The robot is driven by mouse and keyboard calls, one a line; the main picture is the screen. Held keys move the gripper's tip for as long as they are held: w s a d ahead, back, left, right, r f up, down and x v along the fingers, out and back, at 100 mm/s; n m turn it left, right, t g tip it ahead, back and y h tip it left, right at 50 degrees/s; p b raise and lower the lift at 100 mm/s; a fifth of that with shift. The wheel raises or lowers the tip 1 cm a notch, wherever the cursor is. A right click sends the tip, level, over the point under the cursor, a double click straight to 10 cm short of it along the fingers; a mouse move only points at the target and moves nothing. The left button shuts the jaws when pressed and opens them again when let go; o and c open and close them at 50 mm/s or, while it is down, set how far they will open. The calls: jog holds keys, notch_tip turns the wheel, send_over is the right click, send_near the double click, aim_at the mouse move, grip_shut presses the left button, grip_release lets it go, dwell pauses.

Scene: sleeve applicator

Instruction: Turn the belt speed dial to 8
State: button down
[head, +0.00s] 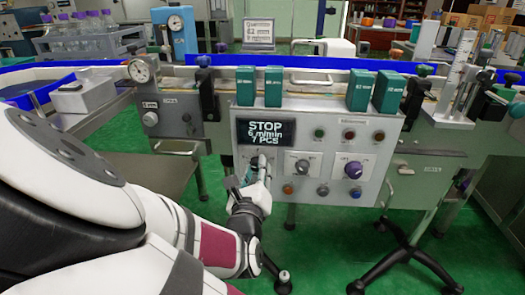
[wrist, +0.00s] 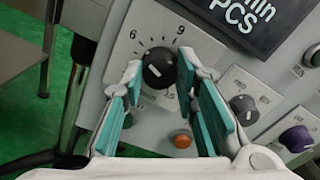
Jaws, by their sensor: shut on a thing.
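The belt speed dial (wrist: 159,68) is a round black knob with a white pointer mark, on a pale scale plate where a 6 and a 9 show.
A grey knob (head: 303,167) and a purple knob (head: 353,170) sit to the right of the dial. An orange button (wrist: 182,140) is just below my fingers. Teal boxes (head: 359,90) stand along the panel's top edge.

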jog(key=shift+m, duration=0.3)
jog(key=m+p, duration=0.1)
jog(key=m, duration=0.2)
jog(key=shift+d+m, duration=0.1)
jog(key=shift+m, duration=0.2)
jog(key=m, duration=0.4)
jog(key=shift+m, duration=0.3)
jog(key=c, duration=1.2)
grip_release()
jog(key=shift+c, duration=0.2)
jog(key=shift+s, duration=0.1)
jog(key=s, duration=1.1)
jog(key=shift+s+a, duration=0.3)
jog(key=shift+s, duration=0.1)
